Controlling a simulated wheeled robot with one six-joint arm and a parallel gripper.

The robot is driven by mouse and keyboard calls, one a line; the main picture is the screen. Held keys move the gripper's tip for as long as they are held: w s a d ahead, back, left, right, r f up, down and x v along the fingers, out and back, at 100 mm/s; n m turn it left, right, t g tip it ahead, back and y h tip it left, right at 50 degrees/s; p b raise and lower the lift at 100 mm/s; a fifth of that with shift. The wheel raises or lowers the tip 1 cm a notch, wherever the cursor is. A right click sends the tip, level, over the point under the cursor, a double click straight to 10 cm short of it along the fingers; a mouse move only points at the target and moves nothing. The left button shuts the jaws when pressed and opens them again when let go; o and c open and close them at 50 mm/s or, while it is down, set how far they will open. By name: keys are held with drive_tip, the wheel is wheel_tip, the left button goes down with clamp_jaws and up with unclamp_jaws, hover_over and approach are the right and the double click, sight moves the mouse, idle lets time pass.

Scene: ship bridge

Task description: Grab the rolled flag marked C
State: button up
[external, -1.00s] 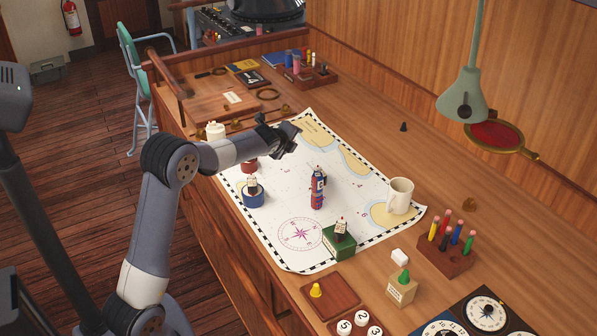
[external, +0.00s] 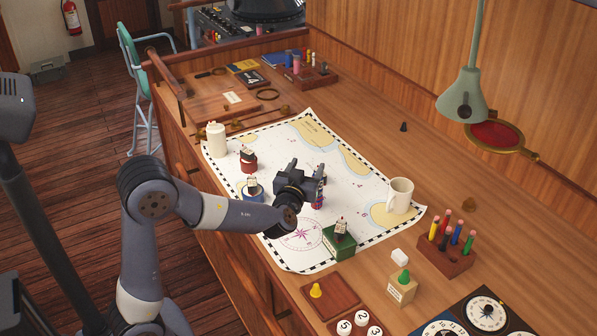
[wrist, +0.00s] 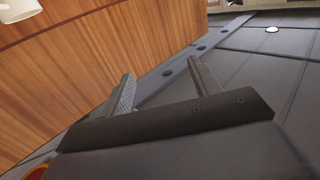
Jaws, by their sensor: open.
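A small upright red-and-blue roll (external: 319,199) stands on the chart, partly hidden by my gripper. It looks like a rolled flag; in the earlier view it bears a white label whose letter I cannot read for sure. My gripper (external: 312,172) is at the roll's left and upper side in the external view; whether the roll is between the fingers is hidden. In the wrist view, my gripper (wrist: 163,78) has its two fingers apart with nothing visible between them. The roll does not show there.
A pencil block (external: 445,258) stands at right.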

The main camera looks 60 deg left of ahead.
wheel_tip(320, 180, down, 9)
drive_tip(key=shift+w+d+f+p+x, duration=0.1)
drive_tip(key=shift+p+x, duration=0.5)
drive_tip(key=shift+x, duration=1.25)
drive_tip(key=shift+w+d+f+p+x, duration=0.1)
drive_tip(key=shift+p+x, duration=0.55)
drive_tip(key=shift+x, duration=1.25)
drive_tip(key=shift+d+f+p+x, duration=0.1)
drive_tip(key=shift+p+x, duration=0.5)
drive_tip(key=shift+x, duration=1.25)
drive_tip(key=shift+a, duration=0.1)
drive_tip(key=shift+c, duration=0.6)
drive_tip(key=shift+r, duration=0.1)
clamp_jaws()
